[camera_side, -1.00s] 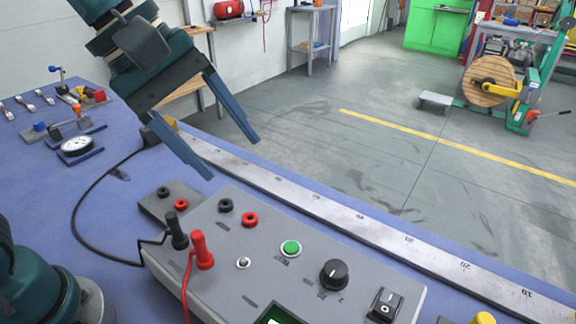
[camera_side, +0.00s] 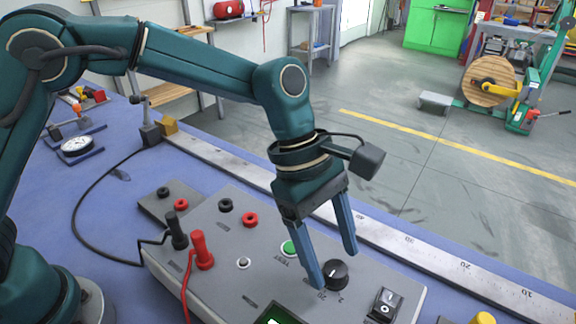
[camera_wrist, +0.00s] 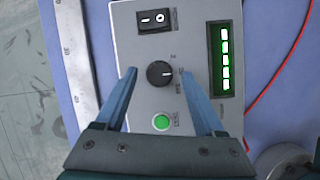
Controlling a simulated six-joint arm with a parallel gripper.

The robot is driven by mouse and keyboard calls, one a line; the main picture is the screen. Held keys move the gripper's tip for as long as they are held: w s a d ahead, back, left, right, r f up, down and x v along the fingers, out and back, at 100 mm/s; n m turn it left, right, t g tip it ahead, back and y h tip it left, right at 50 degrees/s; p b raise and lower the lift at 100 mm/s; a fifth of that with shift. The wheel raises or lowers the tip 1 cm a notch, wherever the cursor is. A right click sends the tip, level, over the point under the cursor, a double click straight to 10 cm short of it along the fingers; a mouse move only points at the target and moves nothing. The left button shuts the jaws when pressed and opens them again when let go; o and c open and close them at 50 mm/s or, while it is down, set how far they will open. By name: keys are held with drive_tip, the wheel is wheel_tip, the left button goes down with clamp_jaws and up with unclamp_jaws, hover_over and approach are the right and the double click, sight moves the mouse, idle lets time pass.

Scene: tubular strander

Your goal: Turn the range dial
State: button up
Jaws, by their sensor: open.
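The range dial (camera_side: 335,273) is a round black knob with a white pointer mark on a grey instrument box (camera_side: 215,285). In the wrist view the dial (camera_wrist: 160,74) sits ahead, between the lines of my two fingers. My gripper (camera_side: 336,270) is open, its blue fingers pointing down at the box. In the side view one fingertip is left of the dial and the other is behind it to the right. In the wrist view my gripper (camera_wrist: 164,102) has a finger on each side, with clear gaps to the dial. Contact with the box cannot be told.
A green button (camera_side: 289,248) and a black rocker switch (camera_side: 385,305) flank the dial. Black (camera_side: 177,232) and red (camera_side: 202,250) plugs with cables stand on the box's left. A lit green display (camera_wrist: 225,60) is beside the dial. A steel ruler (camera_side: 430,255) lies behind the box.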

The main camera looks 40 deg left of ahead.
drive_tip(key=shift+x, duration=0.75)
clamp_jaws()
drive_tip(key=shift+m, duration=0.3)
drive_tip(key=m, duration=0.1)
drive_tip(key=m+g, duration=0.1)
drive_tip(key=m, duration=0.1)
drive_tip(key=shift+w+m+g+y, duration=0.15)
drive_tip(key=shift+m+g+y, duration=0.15)
drive_tip(key=m+g+y, duration=0.1)
drive_tip(key=m, duration=0.3)
drive_tip(key=shift+m, duration=0.5)
